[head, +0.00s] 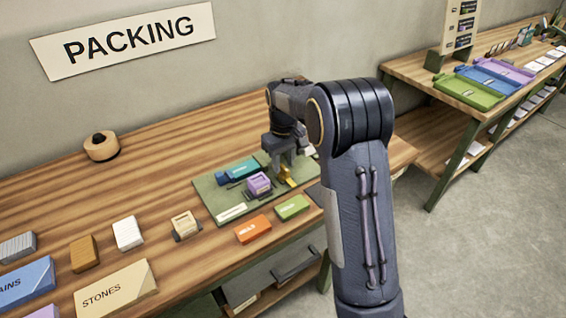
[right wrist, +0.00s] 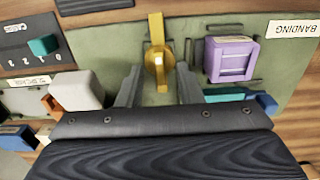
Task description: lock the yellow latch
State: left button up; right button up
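The yellow latch (head: 285,174) stands on a green board (head: 205,188) on the packing table, to the right of a purple box (head: 258,184). In the right wrist view the latch (right wrist: 157,62) has a rounded body with a bar pointing to the top of the picture. My right gripper (head: 287,158) is above the latch, pointing down. In the right wrist view its two fingers (right wrist: 158,88) are apart, one on each side of the latch, with visible gaps. Whether the fingers reach down level with the latch is unclear. My left gripper is out of view.
A teal piece (head: 238,170) lies behind the purple box on the board. An orange block (head: 252,229) and a green block (head: 291,207) lie along the board's front. A second table with coloured trays (head: 465,91) stands at the right.

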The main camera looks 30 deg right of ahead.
jog(key=shift+f, duration=0.5)
jog(key=shift+c, duration=0.3)
grip_shut()
